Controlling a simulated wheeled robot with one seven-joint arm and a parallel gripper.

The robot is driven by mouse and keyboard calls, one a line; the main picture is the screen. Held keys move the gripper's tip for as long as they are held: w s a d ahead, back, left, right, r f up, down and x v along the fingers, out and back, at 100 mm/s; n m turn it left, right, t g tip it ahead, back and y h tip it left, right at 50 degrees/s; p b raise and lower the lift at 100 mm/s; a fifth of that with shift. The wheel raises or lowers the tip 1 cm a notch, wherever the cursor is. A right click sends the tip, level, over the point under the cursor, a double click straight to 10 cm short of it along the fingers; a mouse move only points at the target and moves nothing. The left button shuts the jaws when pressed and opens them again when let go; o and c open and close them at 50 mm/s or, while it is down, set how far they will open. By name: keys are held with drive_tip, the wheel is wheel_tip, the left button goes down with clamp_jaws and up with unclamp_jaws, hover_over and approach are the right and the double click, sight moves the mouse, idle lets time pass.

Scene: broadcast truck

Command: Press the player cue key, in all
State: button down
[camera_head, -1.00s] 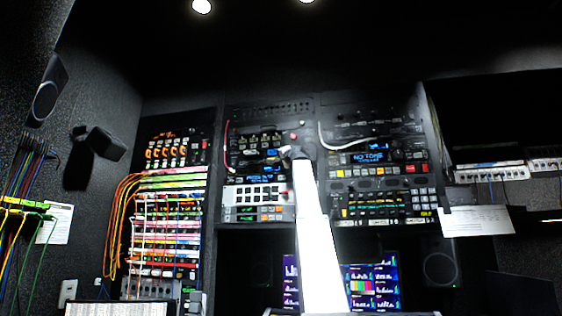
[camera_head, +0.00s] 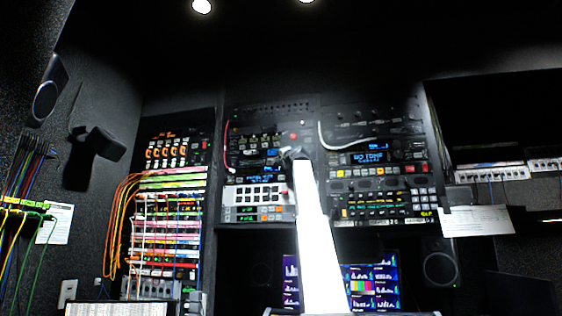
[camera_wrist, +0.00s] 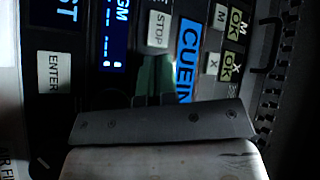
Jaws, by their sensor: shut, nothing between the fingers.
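The player cue key is a blue key lettered "CUE IN" (camera_wrist: 187,72) in the wrist view, just right of centre. In the head view a small blue key (camera_head: 272,152) shows by my gripper, too small to read. My gripper (camera_wrist: 155,75) is shut and empty. Its dark fingers point up from the mount at the bottom of the wrist view and lie just left of the cue key. Whether they touch the panel cannot be told. In the head view my gripper (camera_head: 286,152) is at the middle rack, at the top of my white arm.
A white "STOP" key (camera_wrist: 159,29), an "ENTER" key (camera_wrist: 54,72) and yellowish "OK" keys (camera_wrist: 231,66) lie close around. The right rack (camera_head: 380,180) has more keys and displays. Cables (camera_head: 125,220) hang at left; monitors (camera_head: 370,285) stand below.

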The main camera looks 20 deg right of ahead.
idle(0.4)
drive_tip(key=shift+s+a, duration=0.4)
drive_tip(key=shift+s, duration=0.2)
drive_tip(key=shift+s, duration=0.1)
drive_tip(key=shift+s+a, duration=0.7)
drive_tip(key=shift+s, duration=0.3)
drive_tip(key=shift+s+a, duration=0.7)
drive_tip(key=shift+s, duration=0.25)
